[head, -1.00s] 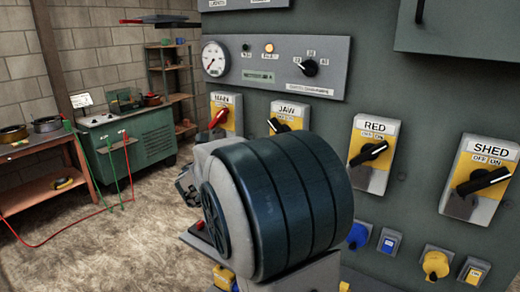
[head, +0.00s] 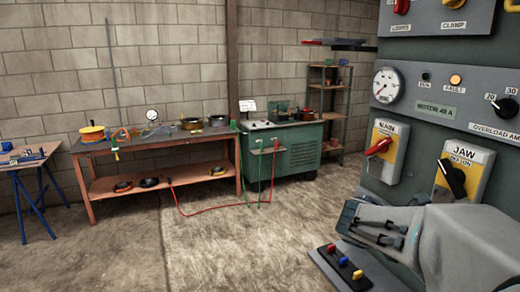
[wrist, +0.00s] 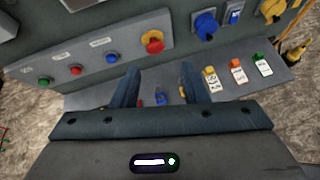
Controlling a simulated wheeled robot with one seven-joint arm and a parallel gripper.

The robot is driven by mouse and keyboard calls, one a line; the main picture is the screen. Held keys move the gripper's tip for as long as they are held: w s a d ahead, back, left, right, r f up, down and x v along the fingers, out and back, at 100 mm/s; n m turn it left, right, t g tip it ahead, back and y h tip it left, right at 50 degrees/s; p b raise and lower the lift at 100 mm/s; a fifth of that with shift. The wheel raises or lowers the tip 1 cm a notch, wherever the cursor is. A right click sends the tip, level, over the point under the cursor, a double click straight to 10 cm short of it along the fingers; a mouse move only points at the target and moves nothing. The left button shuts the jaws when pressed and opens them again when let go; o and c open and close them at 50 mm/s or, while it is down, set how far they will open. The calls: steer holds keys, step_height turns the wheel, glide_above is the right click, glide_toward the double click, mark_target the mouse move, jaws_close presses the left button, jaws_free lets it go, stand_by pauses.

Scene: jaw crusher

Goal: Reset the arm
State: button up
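My gripper (wrist: 157,82) shows in the wrist view with its two dark fingers apart and nothing seen between them. It is over a grey ledge (wrist: 97,99) below the control panel. Small red, blue (wrist: 160,98) and yellow controls on the ledge show behind and between the fingers; I cannot tell the distance. In the head view a pale grey part of my arm (head: 460,240) is at the lower right, in front of the panel (head: 373,185) and above the ledge with the red, blue and yellow controls (head: 343,261).
The panel carries a red-handled MAIN switch (head: 379,147), a JAW switch (head: 452,178), a gauge (head: 388,85) and a lit orange FAULT lamp (head: 456,80). The wrist view shows a red knob on yellow (wrist: 153,41). A workbench (head: 98,184) and green cabinet (head: 292,150) stand behind; the floor between is mostly clear.

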steer(key=s+a+f+m+y, duration=0.4)
steer(key=s+a+m+y, duration=0.1)
steer(key=a+m, duration=0.4)
steer(key=s+a+f+m+y, duration=0.4)
steer(key=s+a+m+y, duration=0.2)
steer(key=a+m, duration=0.4)
steer(key=shift+s+a+m, duration=0.3)
steer(key=shift+s, duration=0.15)
steer(key=shift+d+f, duration=0.1)
